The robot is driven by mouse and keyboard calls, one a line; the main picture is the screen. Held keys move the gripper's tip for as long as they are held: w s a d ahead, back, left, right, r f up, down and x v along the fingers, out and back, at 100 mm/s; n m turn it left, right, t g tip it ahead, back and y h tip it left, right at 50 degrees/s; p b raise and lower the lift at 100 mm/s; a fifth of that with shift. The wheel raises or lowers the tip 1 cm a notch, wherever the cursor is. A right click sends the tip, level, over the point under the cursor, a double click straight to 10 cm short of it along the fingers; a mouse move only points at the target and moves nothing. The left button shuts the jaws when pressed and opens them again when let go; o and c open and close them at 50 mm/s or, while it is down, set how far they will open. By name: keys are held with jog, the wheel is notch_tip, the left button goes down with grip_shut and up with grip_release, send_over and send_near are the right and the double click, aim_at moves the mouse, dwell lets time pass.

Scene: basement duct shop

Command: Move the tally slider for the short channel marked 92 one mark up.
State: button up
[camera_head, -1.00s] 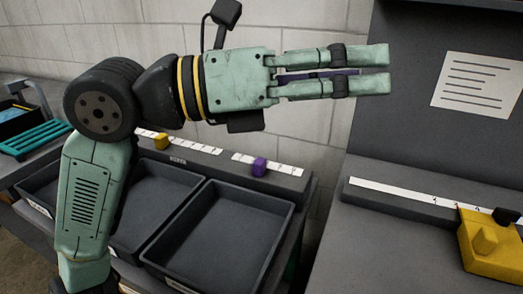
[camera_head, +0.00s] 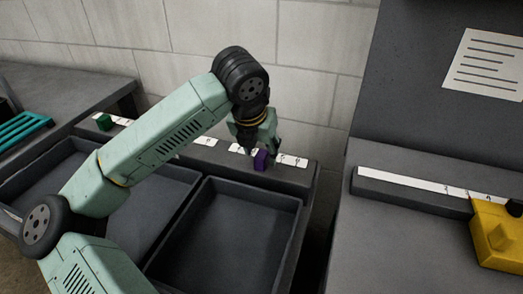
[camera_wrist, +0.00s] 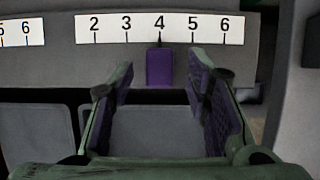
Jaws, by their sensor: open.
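A purple tally slider (camera_head: 261,160) sits on the ledge behind the right-hand bin. In the wrist view the purple slider (camera_wrist: 159,67) stands at mark 4 of a white number strip (camera_wrist: 180,28) showing 2 to 6. My gripper (camera_wrist: 160,76) is open, its fingers one to each side of the slider, with a gap on both sides. In the head view my gripper (camera_head: 262,138) is at the slider, partly hidden by my wrist. No label reading 92 is legible.
A green slider (camera_head: 103,121) sits farther left on the ledge. Two dark empty bins (camera_head: 298,205) stand in front. A grey bench (camera_head: 370,235) with a scale strip and a yellow block (camera_head: 497,240) is at right. A wall rises behind.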

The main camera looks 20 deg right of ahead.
jog(key=shift+x, duration=1.35)
jog(key=shift+c, duration=0.3)
grip_shut()
